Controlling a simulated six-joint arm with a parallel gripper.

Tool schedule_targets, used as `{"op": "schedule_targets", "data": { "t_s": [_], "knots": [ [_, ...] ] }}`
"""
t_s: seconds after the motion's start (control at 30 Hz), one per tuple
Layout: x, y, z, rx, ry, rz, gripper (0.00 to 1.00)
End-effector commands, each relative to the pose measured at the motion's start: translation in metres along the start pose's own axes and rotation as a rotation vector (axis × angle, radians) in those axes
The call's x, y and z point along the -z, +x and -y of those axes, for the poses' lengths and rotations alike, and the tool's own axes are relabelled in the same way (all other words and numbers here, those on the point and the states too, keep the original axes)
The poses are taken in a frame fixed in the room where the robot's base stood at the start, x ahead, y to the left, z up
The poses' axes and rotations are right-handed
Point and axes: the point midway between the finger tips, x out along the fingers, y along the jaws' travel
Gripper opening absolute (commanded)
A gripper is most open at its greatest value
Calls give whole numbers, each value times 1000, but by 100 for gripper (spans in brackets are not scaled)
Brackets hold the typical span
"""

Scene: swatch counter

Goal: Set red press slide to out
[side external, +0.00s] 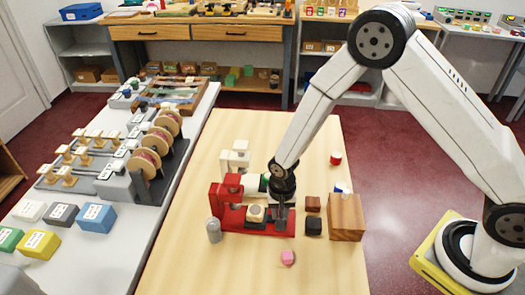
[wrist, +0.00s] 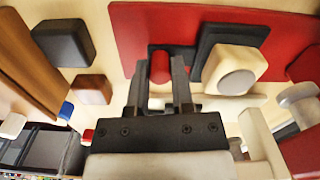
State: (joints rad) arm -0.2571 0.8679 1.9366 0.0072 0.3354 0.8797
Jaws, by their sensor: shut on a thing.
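The red press (side external: 228,195) stands on the wooden table with a red base plate (wrist: 205,25). A slide with a cream block and round grey pad (side external: 256,213) sits low on it, to the left of my gripper. The pad also shows in the wrist view (wrist: 236,82) on a dark carriage. My gripper (side external: 281,212) points down at the right part of the base. In the wrist view my gripper (wrist: 160,75) is shut on a small red knob (wrist: 160,66) at the slide's end. The knob is hidden in the side view.
A white press (side external: 236,158) stands behind. A brown block (side external: 312,204), a black block (side external: 313,226) and a wooden box (side external: 346,220) sit close on the right. A grey can (side external: 213,231) and a pink piece (side external: 288,257) are in front.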

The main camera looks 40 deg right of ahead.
Motion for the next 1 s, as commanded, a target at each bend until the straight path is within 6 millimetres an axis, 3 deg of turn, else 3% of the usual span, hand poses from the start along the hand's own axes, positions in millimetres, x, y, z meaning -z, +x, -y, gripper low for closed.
{"op": "schedule_targets", "data": {
  "t_s": [0.2,0.57,0.6,0.7,1.0],
  "knots": [
    [-2,-1,-25,3,2,-4,0],
    [-3,0,-31,-2,3,1,0],
    [-3,0,-31,-3,3,1,38],
    [-4,0,-31,-2,2,1,64],
    [-4,0,-29,0,1,0,64]
  ]
}}
